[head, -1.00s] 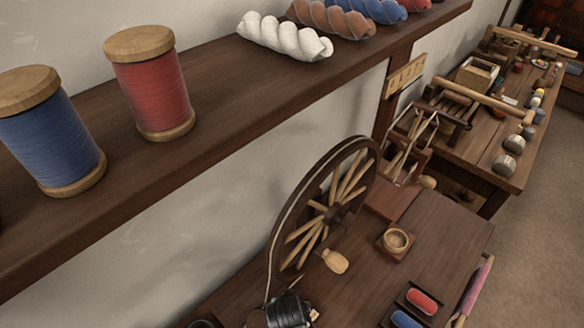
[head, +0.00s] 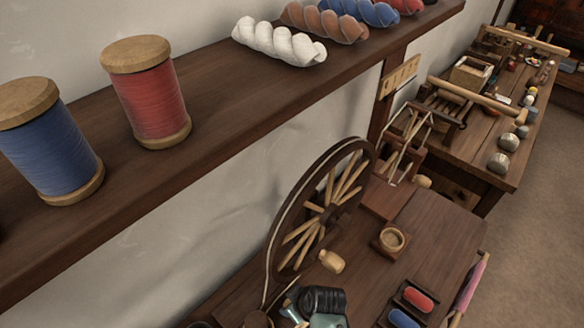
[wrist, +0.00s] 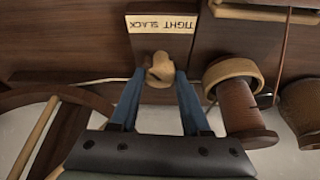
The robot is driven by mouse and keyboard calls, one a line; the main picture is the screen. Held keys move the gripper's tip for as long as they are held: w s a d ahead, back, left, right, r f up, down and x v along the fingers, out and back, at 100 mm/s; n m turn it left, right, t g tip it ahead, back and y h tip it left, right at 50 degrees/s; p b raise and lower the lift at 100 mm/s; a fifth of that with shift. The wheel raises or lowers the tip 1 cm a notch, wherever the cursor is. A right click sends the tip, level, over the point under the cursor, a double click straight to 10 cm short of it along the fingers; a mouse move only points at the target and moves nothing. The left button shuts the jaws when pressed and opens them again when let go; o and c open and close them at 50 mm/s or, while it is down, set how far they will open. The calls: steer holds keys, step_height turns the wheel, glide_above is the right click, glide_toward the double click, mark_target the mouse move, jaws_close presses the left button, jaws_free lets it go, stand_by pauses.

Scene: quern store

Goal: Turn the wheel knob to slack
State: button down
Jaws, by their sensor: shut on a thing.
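In the wrist view, a small light-wood knob (wrist: 160,69) stands below a cream label (wrist: 160,23) that reads TIGHT and SLACK, upside down in this view. The two blue fingers of my gripper (wrist: 160,80) are closed on the knob from both sides. I cannot tell which word the knob is set to. In the head view, the spoked spinning wheel (head: 322,205) stands on the dark table, with my gripper's dark and teal body (head: 322,303) low in front of it. The fingertips and the knob are hidden there.
In the wrist view, a bobbin of brown thread (wrist: 238,106) sits close to the right of my fingers. A shelf (head: 215,110) with large spools runs above.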

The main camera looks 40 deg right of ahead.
steer(key=shift+n, duration=0.6)
steer(key=shift+c, duration=1.8)
jaws_free()
steer(key=p+v, duration=0.1)
steer(key=v, duration=1.2)
steer(key=shift+d, duration=0.3)
